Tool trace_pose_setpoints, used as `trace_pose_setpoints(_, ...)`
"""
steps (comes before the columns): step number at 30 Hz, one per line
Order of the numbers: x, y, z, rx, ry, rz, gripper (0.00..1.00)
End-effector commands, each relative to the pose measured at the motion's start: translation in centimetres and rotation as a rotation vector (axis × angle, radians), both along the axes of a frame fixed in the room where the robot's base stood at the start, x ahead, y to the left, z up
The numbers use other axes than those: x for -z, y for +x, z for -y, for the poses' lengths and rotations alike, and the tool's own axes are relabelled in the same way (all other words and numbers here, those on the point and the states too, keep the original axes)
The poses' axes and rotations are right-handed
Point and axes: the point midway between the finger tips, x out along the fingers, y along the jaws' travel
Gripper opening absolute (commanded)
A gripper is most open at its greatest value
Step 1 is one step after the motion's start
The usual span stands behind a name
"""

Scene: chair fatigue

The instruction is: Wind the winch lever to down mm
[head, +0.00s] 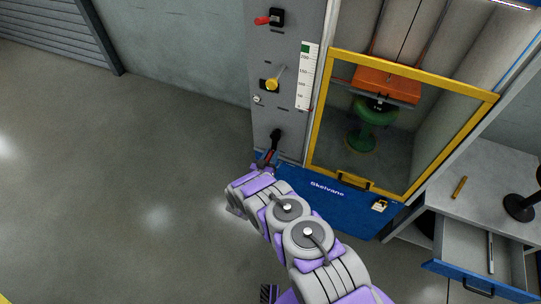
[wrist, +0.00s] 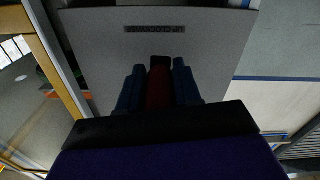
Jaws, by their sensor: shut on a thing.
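The winch lever (head: 275,138) is at the bottom of the grey control panel (head: 285,45), black at its upper end with a dark red grip. My gripper (head: 268,166) is at the lever's lower end. In the wrist view my gripper (wrist: 158,88) has its two dark fingers on either side of the dark red grip (wrist: 160,88), closed on it. A white scale (head: 307,75) with a green top and numbers runs down the panel's right side. A small red mark (head: 311,109) shows near its lower end. The fingers' contact is partly hidden in the head view.
A red-handled switch (head: 264,20) and a yellow knob (head: 271,85) sit higher on the panel. A yellow-framed door (head: 400,118) covers the chamber with an orange block (head: 386,83) above a green stool (head: 376,112). An open drawer (head: 480,262) juts out at right. Floor at left is clear.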

Motion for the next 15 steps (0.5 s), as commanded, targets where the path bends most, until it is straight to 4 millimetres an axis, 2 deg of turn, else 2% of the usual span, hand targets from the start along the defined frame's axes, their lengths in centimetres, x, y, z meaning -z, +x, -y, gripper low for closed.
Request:
trace_pose_setpoints(1, -0.03, 0.01, -0.18, -0.003, 0.000, 0.000, 0.09)
trace_pose_setpoints(4, -0.01, 0.01, -0.21, -0.004, 0.000, 0.000, 0.00)
trace_pose_setpoints(15, -0.02, -0.12, 0.00, -0.006, -0.033, -0.012, 0.00)
